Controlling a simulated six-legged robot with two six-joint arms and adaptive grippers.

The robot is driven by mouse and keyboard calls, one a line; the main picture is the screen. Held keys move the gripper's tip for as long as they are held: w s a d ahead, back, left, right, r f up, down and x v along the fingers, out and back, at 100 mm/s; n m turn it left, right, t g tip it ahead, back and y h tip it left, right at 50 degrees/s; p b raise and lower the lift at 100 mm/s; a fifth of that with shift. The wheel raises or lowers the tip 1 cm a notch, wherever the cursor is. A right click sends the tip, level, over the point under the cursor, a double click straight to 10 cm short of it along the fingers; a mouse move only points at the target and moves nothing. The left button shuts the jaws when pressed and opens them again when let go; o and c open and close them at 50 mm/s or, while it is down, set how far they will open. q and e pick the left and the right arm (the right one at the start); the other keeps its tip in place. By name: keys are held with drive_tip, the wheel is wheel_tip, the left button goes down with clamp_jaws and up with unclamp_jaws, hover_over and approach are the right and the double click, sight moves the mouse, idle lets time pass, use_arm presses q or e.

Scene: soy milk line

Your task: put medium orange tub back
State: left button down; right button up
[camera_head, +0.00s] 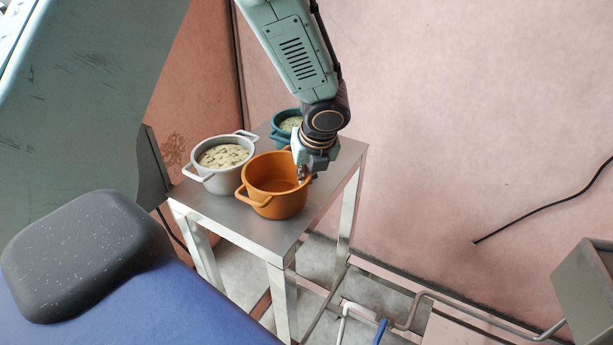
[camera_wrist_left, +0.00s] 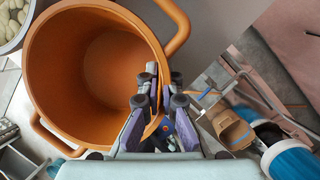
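The orange tub (camera_head: 268,205) is empty, upright and has two side handles. It is at the right front part of a small metal table (camera_head: 235,222); I cannot tell whether its base touches the top. My left gripper (camera_head: 303,173) reaches down to the tub's right rim. In the left wrist view, the orange tub (camera_wrist_left: 50,75) fills the left half, and the fingers of my left gripper (camera_wrist_left: 161,92) sit close on both sides of its wall, one inside and one outside, pinching the rim. My right gripper is not in view.
A light grey pot (camera_head: 213,180) with pale contents stands left of the orange tub, close to it. A teal pot (camera_head: 279,133) stands behind, partly hidden by my arm. A pink wall (camera_head: 450,110) is behind the table. A grey metal box (camera_head: 588,290) and pipes are at lower right.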

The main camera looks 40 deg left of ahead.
use_arm(q)
drive_tip(key=shift+a+f, duration=0.15)
drive_tip(key=shift+w, duration=0.3)
drive_tip(key=shift+d+f, duration=0.15)
drive_tip(key=shift+d, duration=0.25)
drive_tip(key=c, duration=1.8)
unclamp_jaws()
drive_tip(key=shift+s+a, duration=0.1)
drive_tip(key=shift+s, duration=0.1)
drive_tip(key=shift+o, duration=1.4)
drive_tip(key=shift+a, duration=0.25)
drive_tip(key=shift+w+d, duration=0.25)
drive_tip(key=p+v, duration=0.2)
drive_tip(key=v, duration=1)
drive_tip(key=shift+s, duration=0.15)
